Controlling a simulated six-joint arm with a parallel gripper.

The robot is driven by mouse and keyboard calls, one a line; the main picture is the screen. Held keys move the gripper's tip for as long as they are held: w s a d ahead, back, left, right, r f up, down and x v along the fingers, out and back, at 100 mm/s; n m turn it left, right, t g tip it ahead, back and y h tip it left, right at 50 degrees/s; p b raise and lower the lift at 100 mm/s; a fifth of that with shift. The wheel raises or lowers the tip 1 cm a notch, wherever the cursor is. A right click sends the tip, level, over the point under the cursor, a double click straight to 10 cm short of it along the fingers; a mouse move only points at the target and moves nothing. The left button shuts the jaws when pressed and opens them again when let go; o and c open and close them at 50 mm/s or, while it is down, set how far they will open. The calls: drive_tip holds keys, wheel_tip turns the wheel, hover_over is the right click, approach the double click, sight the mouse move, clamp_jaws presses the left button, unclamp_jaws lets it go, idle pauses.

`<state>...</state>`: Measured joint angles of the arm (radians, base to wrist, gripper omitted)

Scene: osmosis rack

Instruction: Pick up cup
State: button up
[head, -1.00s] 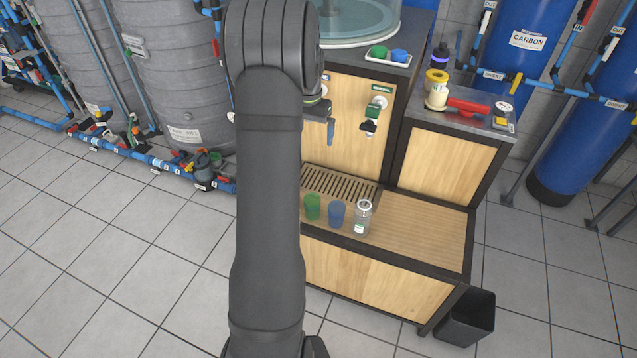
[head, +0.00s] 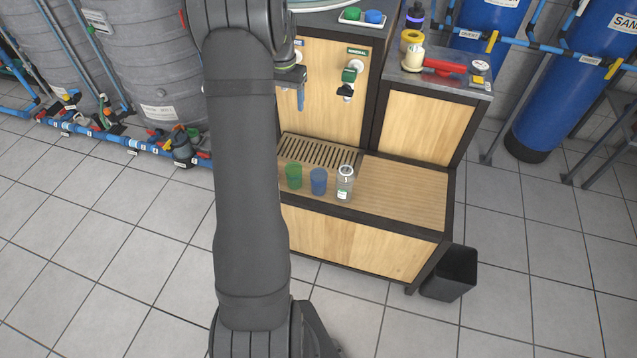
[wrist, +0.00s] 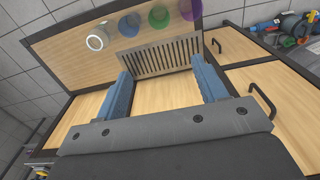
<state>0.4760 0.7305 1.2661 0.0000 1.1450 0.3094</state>
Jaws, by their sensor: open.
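A green cup (head: 293,175) and a blue cup (head: 318,181) stand near the front edge of the wooden cabinet's low shelf. In the wrist view the blue cup (wrist: 128,25), the green cup (wrist: 158,17) and a purple cup (wrist: 188,10) are in a row near the top edge. The purple cup is hidden in the head view, apparently behind my arm. My gripper (wrist: 165,86) is open and empty, with its two blue fingers spread wide over the shelf, apart from the cups.
A clear labelled bottle (head: 344,186) stands right of the blue cup. A slatted drain grille (head: 314,151) lies behind the cups. A tap (head: 349,78) sticks out above it. The right part of the shelf (head: 405,195) is bare. A black bin (head: 450,272) stands on the floor.

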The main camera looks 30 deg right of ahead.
drive_tip(key=w+a+f+t, duration=0.2)
drive_tip(key=w+a+f, duration=0.25)
drive_tip(key=f, duration=0.35)
drive_tip(key=w+a+f+t, duration=0.25)
drive_tip(key=a+f, duration=0.25)
drive_tip(key=f, duration=0.3)
drive_tip(key=s+a+f+m+t+h, duration=0.1)
drive_tip(key=f, duration=0.4)
drive_tip(key=s+a+f+m+t+h, duration=0.1)
drive_tip(key=a+f+h, duration=0.1)
drive_tip(key=f, duration=0.3)
drive_tip(key=s+a+f+m+t+h, duration=0.1)
drive_tip(key=a+f, duration=0.1)
drive_tip(key=f, duration=0.3)
drive_tip(key=shift+f+m, duration=0.2)
drive_tip(key=shift+m, duration=0.1)
drive_tip(key=s+d+f+h, duration=0.2)
drive_tip(key=s+d+h, duration=0.15)
drive_tip(key=s, duration=0.25)
drive_tip(key=n+t+h, duration=0.1)
drive_tip(key=t+h, duration=0.1)
drive_tip(key=h, duration=0.6)
approach(314, 183)
drive_tip(key=shift+g, duration=0.25)
drive_tip(key=x, duration=0.7)
drive_tip(key=shift+s+r, duration=0.15)
drive_tip(key=shift+r, duration=0.2)
drive_tip(key=shift+x, duration=3)
drive_tip(key=shift+a+f, duration=0.1)
